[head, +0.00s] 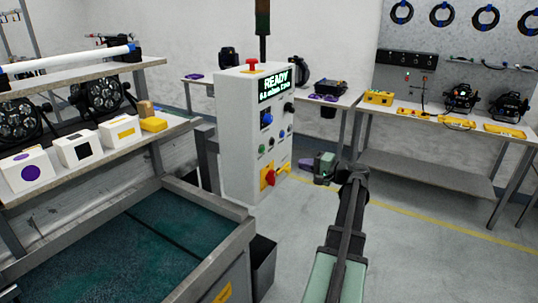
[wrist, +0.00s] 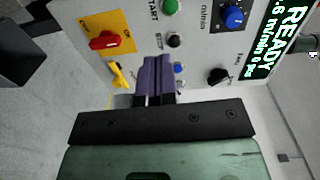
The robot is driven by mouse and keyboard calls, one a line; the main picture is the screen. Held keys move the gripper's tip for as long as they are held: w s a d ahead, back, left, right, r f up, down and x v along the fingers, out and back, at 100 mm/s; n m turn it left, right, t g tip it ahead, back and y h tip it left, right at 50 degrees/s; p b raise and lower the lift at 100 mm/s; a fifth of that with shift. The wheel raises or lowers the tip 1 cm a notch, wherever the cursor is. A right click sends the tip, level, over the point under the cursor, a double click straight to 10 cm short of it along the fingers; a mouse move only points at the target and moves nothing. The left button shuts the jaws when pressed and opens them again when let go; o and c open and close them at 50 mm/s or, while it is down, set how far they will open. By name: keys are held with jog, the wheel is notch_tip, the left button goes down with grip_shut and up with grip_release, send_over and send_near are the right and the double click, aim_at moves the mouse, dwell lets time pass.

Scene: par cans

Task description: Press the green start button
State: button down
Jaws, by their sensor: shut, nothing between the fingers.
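The green start button (wrist: 170,7) sits on the light grey control panel beside the label START, at the top edge of the wrist view. In the head view it is a small green spot (head: 262,148) on the cabinet's front. My gripper (wrist: 157,62) is shut and empty, its purple fingers pointing toward the panel, below the green button in the wrist view. In the head view my gripper (head: 306,164) is right of the cabinet, apart from the green button. The fingertips overlap the panel in the wrist view; contact cannot be told.
A black stop button (wrist: 174,40), a blue knob (wrist: 233,18), a black knob (wrist: 218,76) and a red switch (wrist: 104,40) on a yellow plate surround it. The display (head: 275,83) reads READY. A red mushroom button (head: 252,64) tops the cabinet. A bench (head: 430,167) stands right.

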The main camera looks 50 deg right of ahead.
aim_at(263, 149)
jog(key=shift+d+r+t, duration=0.1)
jog(key=shift+r+t, duration=0.2)
jog(key=shift+r, duration=0.2)
jog(key=w+a, duration=0.1)
jog(key=w, duration=0.8)
jog(key=w+a, duration=0.1)
jog(key=w, duration=0.4)
jog(key=shift+a, duration=0.35)
jog(key=shift+s, duration=0.1)
